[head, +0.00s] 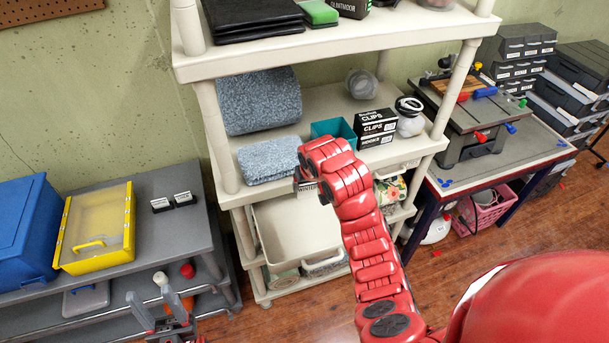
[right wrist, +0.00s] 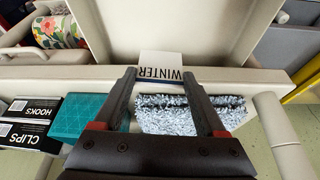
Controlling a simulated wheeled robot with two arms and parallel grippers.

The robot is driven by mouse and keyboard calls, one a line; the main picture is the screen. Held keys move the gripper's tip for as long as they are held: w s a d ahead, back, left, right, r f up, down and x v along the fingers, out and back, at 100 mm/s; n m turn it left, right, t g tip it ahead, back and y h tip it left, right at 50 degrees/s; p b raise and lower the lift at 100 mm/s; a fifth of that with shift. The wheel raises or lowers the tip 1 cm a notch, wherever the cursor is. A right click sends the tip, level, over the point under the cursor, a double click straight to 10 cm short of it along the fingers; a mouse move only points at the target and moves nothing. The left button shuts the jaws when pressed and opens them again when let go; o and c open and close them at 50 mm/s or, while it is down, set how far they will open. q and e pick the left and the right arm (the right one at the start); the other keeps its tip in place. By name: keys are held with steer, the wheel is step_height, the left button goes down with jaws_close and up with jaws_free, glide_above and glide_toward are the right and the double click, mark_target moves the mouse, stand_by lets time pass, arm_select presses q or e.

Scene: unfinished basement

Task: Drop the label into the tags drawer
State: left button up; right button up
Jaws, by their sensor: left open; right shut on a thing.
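The label, a small white card reading WINTER (right wrist: 160,66), is between the fingertips of my right gripper (right wrist: 160,78) and appears upside down in the right wrist view. In the head view my right gripper (head: 306,184) is in front of the shelf, with the label's printed edge (head: 307,188) showing below it. A cream drawer (head: 262,250) stands pulled out below and appears empty where visible. It also shows in the right wrist view (right wrist: 185,28), beyond the label. I cannot read a name on it. My left gripper (head: 156,300) is open and empty at the lower left.
The shelf above the drawer holds grey towels (head: 268,160), a teal bin (head: 334,129) and a black clips box (head: 376,128). Another open drawer with a floral item (head: 390,190) is to the right. A grey bench with a yellow case (head: 97,228) stands left.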

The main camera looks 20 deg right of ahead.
steer(key=shift+s+f, duration=0.2)
steer(key=shift+f, duration=0.2)
step_height(320, 180, down, 5)
steer(key=shift+w+r+b, duration=0.1)
steer(key=shift+b, duration=0.35)
steer(key=o, duration=1.3)
steer(key=shift+c, duration=0.2)
steer(key=shift+r, duration=0.15)
